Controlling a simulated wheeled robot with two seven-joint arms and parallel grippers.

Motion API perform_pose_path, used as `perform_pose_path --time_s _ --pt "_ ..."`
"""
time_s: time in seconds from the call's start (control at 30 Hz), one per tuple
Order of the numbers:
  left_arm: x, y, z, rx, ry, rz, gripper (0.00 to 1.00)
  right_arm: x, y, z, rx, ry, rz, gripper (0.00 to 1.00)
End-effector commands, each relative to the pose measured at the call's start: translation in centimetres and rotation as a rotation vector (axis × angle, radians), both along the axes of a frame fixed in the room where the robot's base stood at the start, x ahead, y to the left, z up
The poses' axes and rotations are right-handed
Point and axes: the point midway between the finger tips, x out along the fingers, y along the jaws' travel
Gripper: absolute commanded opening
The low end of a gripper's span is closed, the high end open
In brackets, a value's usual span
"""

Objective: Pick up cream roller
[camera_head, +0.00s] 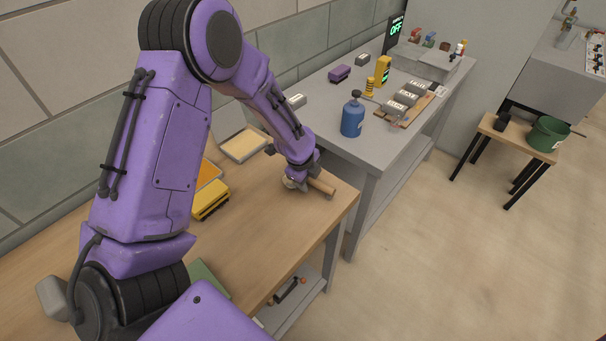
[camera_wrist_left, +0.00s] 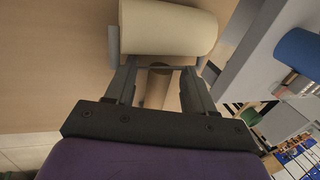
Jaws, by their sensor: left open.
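The cream roller (camera_wrist_left: 168,28) lies at the top of the left wrist view, a thick cream cylinder on a thin grey frame. Its brown wooden handle (camera_wrist_left: 156,86) shows between the fingers of my left gripper (camera_wrist_left: 155,92). In the head view the handle (camera_head: 321,186) pokes out beside my left gripper (camera_head: 304,181), low over the wooden table near its right end. The gripper hides much of the roller there. The fingers are open, one on each side of the handle; I cannot tell whether they touch it. My right gripper is out of view.
The wooden table (camera_head: 262,228) also bears a yellow brush-like block (camera_head: 210,200), an orange-topped tray (camera_head: 208,174) and a cream-filled tray (camera_head: 244,145). A grey bench (camera_head: 331,124) to the right holds a blue bottle (camera_head: 352,118). The wall is close behind.

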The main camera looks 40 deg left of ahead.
Motion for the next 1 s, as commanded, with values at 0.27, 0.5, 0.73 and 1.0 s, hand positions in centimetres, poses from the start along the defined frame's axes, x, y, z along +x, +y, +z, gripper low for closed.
perform_pose_path --time_s 0.27,0.5,0.73,1.0 --pt "0.0 0.0 0.0 0.000 0.000 0.000 0.00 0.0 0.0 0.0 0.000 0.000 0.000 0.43" --pt "0.0 0.0 0.1 0.000 -0.001 0.001 0.00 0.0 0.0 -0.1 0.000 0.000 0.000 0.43" --pt "0.2 0.0 2.6 -0.001 -0.008 0.001 0.00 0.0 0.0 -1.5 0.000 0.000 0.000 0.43" --pt "-3.6 -4.6 9.5 0.001 -0.006 -0.004 0.00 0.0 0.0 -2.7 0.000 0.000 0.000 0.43"
